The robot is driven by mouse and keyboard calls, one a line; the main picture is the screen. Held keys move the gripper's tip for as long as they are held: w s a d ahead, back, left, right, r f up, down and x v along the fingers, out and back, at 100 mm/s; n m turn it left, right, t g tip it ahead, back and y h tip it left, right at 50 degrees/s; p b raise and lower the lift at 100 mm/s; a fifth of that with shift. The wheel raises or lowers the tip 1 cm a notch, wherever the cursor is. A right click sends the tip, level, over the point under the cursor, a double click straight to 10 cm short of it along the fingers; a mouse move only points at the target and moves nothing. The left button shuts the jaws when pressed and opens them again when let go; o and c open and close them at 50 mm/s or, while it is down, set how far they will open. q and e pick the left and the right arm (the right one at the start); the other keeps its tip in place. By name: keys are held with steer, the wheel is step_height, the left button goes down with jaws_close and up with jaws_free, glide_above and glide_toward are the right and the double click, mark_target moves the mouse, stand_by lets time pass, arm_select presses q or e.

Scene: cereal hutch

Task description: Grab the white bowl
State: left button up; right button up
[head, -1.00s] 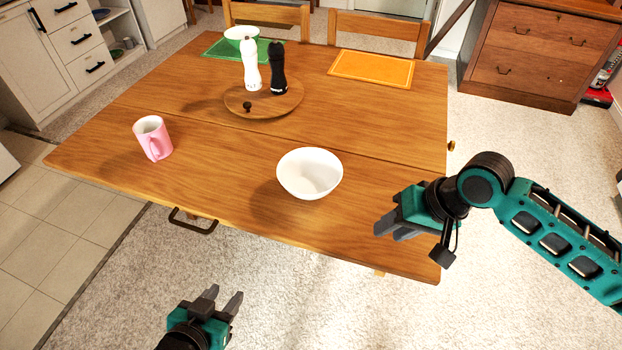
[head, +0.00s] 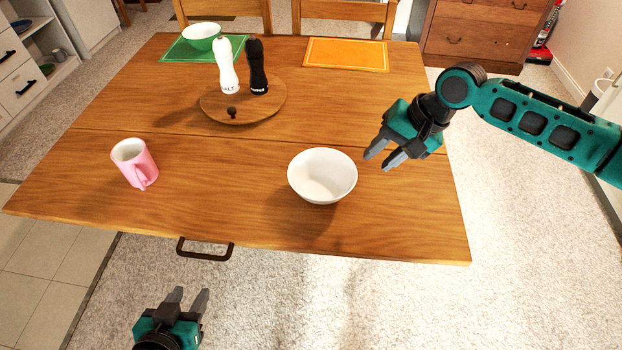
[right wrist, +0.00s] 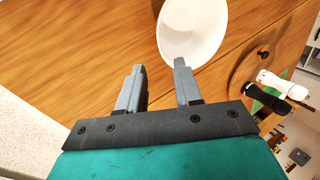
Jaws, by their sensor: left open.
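The white bowl (head: 322,176) stands upright and empty near the front right of the wooden table (head: 400,215). My right gripper (head: 378,163) is open and empty, just right of the bowl and above the table, its fingers pointing toward the bowl's side. In the right wrist view the bowl (right wrist: 192,30) lies beyond the fingertips of the right gripper (right wrist: 160,68), ahead of the right-hand finger. I cannot tell whether they touch. My left gripper (head: 190,298) is open and empty, low in front of the table, over the carpet.
A pink mug (head: 135,163) stands at the left. A round wooden board (head: 215,108) holds a white salt mill (head: 227,66) and a black pepper mill (head: 258,67). The table between mug and bowl is clear.

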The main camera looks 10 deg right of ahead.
glide_above(348, 184)
steer(key=s+d, duration=0.1)
steer(key=d, duration=0.2)
step_height(348, 184, down, 6)
steer(key=shift+r+b, duration=0.25)
steer(key=shift+b, duration=0.15)
steer(key=b+x, duration=0.1)
steer(key=x, duration=0.5)
steer(key=shift+a+f, duration=0.15)
steer(key=shift+a, duration=0.1)
arm_select(q)
steer(key=shift+s+d+f, duration=0.1)
steer(key=shift+s+f, duration=0.05)
steer(key=shift+f, duration=0.4)
steer(key=shift+s+d+f, duration=0.1)
steer(key=shift+s+f, duration=0.05)
steer(key=shift+f, duration=0.35)
steer(key=shift+w+r, duration=0.15)
arm_select(e)
jaws_close()
